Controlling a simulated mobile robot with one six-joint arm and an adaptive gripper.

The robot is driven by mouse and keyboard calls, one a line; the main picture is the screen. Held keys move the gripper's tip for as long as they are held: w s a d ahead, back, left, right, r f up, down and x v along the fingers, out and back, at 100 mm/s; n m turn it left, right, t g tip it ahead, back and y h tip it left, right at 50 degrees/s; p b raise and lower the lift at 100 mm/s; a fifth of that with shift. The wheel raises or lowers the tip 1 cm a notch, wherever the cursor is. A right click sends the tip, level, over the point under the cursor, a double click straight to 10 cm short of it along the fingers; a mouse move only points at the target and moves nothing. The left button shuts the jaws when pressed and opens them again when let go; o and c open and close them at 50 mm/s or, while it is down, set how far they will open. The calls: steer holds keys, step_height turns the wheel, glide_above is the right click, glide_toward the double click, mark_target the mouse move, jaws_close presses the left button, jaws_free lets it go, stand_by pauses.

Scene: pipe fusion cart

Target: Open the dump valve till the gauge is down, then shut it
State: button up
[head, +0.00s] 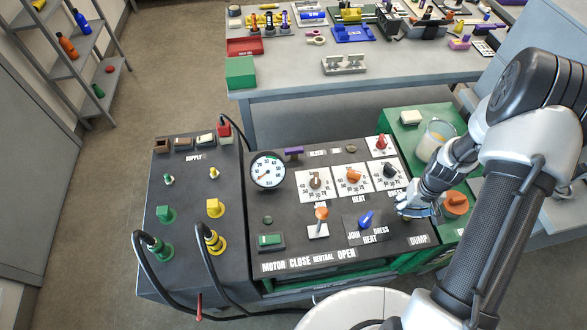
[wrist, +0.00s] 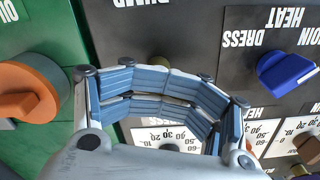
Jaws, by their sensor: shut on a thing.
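My gripper (head: 420,208) is at the right end of the dark panel, just above the DUMP label (head: 418,240). In the wrist view its blue-padded fingers (wrist: 165,90) are closed together over the dump valve. The dump valve (wrist: 157,61) is mostly hidden; only a small brassy bit shows behind the fingers, so I cannot tell how far it is turned. The round white pressure gauge (head: 268,171) is at the panel's upper left. Its needle is too small to read surely.
A blue JOIN/HEAT/DRESS selector (head: 366,219) and an orange-tipped lever (head: 321,214) are left of my gripper. An orange knob (head: 456,203) on the green box is close on the right. Black hoses (head: 150,270) run at front left.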

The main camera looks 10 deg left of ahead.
steer(key=shift+s+f+n, duration=0.15)
steer(key=shift+s+n, duration=0.1)
steer(key=shift+n, duration=1.55)
steer(key=o, duration=0.8)
steer(key=shift+w+d, duration=0.15)
steer(key=shift+c, duration=0.2)
steer(key=o, duration=1)
steer(key=shift+r, duration=0.2)
step_height(320, 180, up, 6)
steer(key=p, duration=0.3)
steer(key=shift+w+p, duration=0.1)
steer(key=shift+p, duration=0.25)
